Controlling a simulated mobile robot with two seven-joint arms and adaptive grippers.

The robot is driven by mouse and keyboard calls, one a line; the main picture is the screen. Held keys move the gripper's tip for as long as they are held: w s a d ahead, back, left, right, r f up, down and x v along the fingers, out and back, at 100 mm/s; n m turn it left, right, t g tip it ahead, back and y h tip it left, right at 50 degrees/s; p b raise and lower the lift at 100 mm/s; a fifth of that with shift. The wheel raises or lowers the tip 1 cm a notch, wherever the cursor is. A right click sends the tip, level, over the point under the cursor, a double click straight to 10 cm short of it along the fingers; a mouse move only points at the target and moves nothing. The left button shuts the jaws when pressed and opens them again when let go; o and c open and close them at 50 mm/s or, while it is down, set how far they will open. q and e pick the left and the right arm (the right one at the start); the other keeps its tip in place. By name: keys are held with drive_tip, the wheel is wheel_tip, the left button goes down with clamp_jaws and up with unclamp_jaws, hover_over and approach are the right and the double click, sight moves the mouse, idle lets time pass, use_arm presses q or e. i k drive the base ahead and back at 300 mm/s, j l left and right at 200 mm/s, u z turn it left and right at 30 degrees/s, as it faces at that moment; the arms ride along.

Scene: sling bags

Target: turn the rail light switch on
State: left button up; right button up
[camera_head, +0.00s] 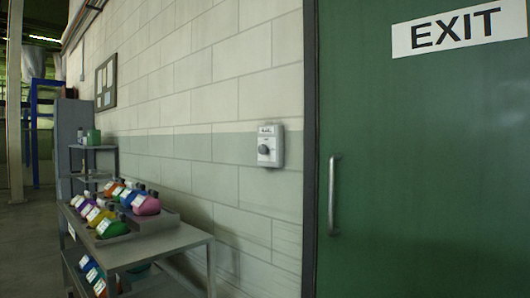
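A small light grey switch box (270,146) is mounted on the block wall, just left of the green door's frame. The lettering is too small to read, and I cannot tell which position the knob is in. Neither of my grippers shows in the head view.
A green door (420,170) with an EXIT sign (459,28) and a metal handle (334,194) fills the right. A grey metal table (170,244) with several colourful bottles stands along the wall at lower left. Open floor (28,235) lies at far left.

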sight(263, 149)
drive_tip(key=i+j+z, duration=0.15)
drive_tip(key=j, duration=0.15)
drive_tip(key=i+j+z, duration=0.15)
drive_tip(key=j, duration=0.2)
drive_tip(key=i+j+z, duration=0.15)
drive_tip(key=j, duration=0.2)
drive_tip(key=i+j+z, duration=0.15)
drive_tip(key=j, duration=0.25)
drive_tip(key=k+l, duration=0.05)
